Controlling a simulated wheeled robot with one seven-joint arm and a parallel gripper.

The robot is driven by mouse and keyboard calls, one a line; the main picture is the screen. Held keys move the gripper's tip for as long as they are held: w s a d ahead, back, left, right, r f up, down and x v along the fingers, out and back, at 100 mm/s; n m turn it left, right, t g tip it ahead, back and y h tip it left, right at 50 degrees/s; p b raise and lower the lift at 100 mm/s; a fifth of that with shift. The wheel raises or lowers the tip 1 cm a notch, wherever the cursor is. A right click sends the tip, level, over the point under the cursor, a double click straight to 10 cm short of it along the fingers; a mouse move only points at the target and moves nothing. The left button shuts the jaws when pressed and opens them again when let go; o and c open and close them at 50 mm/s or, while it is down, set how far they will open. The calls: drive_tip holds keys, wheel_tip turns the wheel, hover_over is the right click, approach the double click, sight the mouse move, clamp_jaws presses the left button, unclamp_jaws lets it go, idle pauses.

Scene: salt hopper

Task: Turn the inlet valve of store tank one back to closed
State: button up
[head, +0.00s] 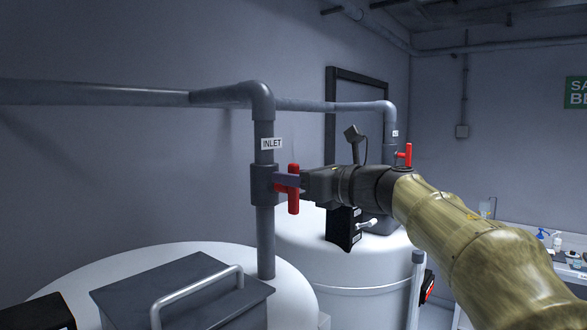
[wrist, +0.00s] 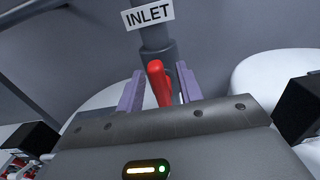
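The near inlet valve is a grey body (head: 263,186) on a vertical pipe above the nearer white tank (head: 240,253), with a red handle (head: 293,190). The handle stands upright, roughly in line with the pipe. In the wrist view the red handle (wrist: 159,83) is between the fingers of my gripper (wrist: 160,70). The fingers are open, with a gap visible on each side of the handle. In the head view my gripper (head: 287,181) reaches the handle from the right; the handle partly hides the fingers. I see no tank number.
An "INLET" label (head: 272,143) is on the pipe just above the valve. A grey box with a handle (head: 180,291) sits on the near tank. A second white tank (head: 350,277) stands behind, with another red valve handle (head: 408,155). A bench (head: 520,233) is at right.

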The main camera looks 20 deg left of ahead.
clamp_jaws()
drive_tip(key=shift+m, duration=0.3)
drive_tip(key=shift+w+d+f+m+p, duration=0.15)
drive_tip(key=shift+w+f+m+p, duration=0.25)
drive_tip(key=shift+m+p, duration=1.6)
drive_tip(key=shift+w+d+f+m+p, duration=0.15)
drive_tip(key=shift+w+f+m+p, duration=0.15)
drive_tip(key=shift+m, duration=3.35)
drive_tip(key=shift+w+d+f+m+p, duration=0.15)
drive_tip(key=shift+w+f+m+p, duration=0.65)
drive_tip(key=shift+m, duration=2.05)
drive_tip(key=shift+s+r+p, duration=0.25)
drive_tip(key=shift+s+p, duration=0.05)
drive_tip(key=shift+s, duration=0.05)
